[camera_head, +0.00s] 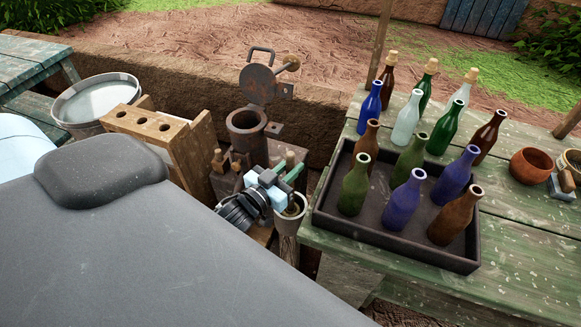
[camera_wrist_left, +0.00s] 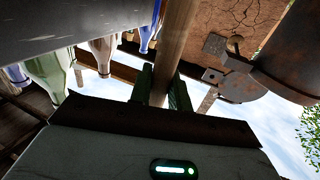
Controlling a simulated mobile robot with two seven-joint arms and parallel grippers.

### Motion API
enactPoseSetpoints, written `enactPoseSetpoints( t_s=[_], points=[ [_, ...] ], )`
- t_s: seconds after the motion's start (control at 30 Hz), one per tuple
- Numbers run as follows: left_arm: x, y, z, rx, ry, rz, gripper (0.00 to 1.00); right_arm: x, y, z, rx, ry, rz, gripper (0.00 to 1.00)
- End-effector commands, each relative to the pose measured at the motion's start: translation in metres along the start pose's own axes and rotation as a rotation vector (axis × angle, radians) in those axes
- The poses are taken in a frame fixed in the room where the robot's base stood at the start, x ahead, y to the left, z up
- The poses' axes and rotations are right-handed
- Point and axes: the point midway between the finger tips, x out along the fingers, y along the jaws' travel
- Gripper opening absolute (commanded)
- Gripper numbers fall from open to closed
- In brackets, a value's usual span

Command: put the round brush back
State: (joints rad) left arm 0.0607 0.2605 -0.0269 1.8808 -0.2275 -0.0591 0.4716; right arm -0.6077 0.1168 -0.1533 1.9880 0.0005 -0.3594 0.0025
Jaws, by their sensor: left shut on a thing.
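My left gripper (camera_head: 287,179) is shut on a light wooden handle. The handle (camera_wrist_left: 178,45) runs between the two dark green fingers (camera_wrist_left: 162,90) in the left wrist view. I take it to be the handle of the round brush; its top end (camera_head: 290,159) shows just behind the gripper in the head view. My right gripper is in neither view.
A green table (camera_head: 510,240) at right bears a dark tray (camera_head: 400,245) with several bottles, close beside the pot. A rusty cylinder (camera_head: 246,132) with a raised lid (camera_head: 260,84) stands behind. A wooden rack (camera_head: 155,128) and a bucket (camera_head: 95,100) are at left.

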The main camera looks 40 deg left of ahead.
Motion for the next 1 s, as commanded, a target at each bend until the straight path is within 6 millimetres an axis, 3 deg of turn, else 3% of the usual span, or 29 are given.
enactPoseSetpoints(
  t_s=[0.1, 0.13, 0.27, 0.67, 1.0],
  points=[
    [0.0, 0.0, 0.004, 0.0, 0.0, 0.0, 0.0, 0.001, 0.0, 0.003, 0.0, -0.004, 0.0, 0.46],
    [0.0, 0.0, 0.004, 0.0, -0.001, 0.0, 0.23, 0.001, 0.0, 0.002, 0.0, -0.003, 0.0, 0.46],
    [0.0, 0.0, 0.003, 0.0, -0.001, 0.0, 0.4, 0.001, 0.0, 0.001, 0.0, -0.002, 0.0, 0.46],
    [-0.002, 0.0, -0.001, -0.001, -0.001, 0.0, 0.4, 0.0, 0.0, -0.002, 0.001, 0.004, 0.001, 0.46],
    [-0.057, 0.0, 0.003, -0.002, -0.008, -0.001, 0.4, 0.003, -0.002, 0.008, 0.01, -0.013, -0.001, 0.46]
  ],
)
